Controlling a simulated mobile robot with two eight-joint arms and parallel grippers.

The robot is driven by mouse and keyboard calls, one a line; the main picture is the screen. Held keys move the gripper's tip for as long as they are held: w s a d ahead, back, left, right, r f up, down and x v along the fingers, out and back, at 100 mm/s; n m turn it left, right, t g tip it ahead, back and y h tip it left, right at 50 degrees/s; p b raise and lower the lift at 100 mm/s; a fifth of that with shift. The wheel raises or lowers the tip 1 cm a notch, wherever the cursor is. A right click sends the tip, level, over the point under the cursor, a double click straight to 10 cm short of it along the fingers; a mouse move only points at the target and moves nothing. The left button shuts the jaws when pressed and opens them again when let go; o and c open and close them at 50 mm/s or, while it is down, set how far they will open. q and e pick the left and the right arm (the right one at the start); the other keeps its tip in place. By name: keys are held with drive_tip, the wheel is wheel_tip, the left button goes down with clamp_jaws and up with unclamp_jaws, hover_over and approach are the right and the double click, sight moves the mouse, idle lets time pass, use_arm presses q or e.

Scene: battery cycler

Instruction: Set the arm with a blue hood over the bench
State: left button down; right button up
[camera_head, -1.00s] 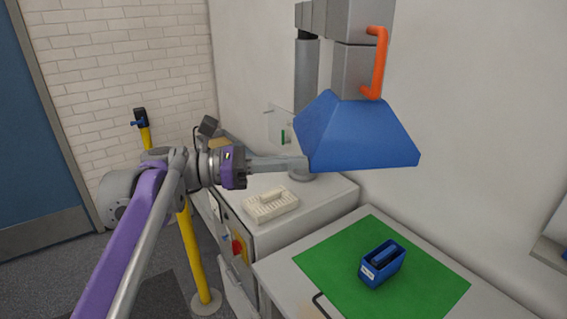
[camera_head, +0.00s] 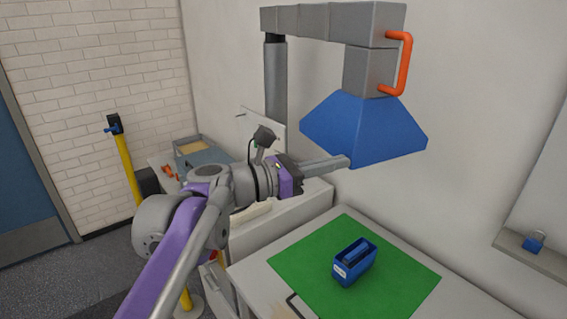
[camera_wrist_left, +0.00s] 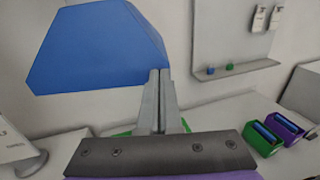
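The blue hood (camera_head: 365,130) hangs from a grey jointed arm (camera_head: 330,22) with an orange handle (camera_head: 404,64). In the head view it appears above the back part of the bench (camera_head: 262,288) and its green mat (camera_head: 300,262). In the left wrist view the fingertips (camera_wrist_left: 159,73) overlap the lower right edge of the hood (camera_wrist_left: 100,45). They look in contact with it, not gripping it. My right gripper is out of view.
A blue holder (camera_head: 354,262) stands on the mat. A grey post (camera_head: 276,80) and a white cabinet (camera_head: 305,208) are behind my left arm. A yellow post (camera_head: 128,165) stands at left. A wall ledge (camera_head: 545,255) is at right.

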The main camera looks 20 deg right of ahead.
sight(376, 155)
use_arm(q)
drive_tip(key=d, duration=0.4)
drive_tip(key=d+p, duration=0.1)
drive_tip(key=d, duration=0.3)
drive_tip(key=shift+w+d+r, duration=0.15)
drive_tip(key=shift+d, duration=0.25)
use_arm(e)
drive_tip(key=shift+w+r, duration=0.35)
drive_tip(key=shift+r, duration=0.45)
use_arm(q)
drive_tip(key=shift+r, duration=0.15)
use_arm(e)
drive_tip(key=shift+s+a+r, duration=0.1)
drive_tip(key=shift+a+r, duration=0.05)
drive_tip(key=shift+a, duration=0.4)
use_arm(q)
drive_tip(key=shift+a, duration=0.1)
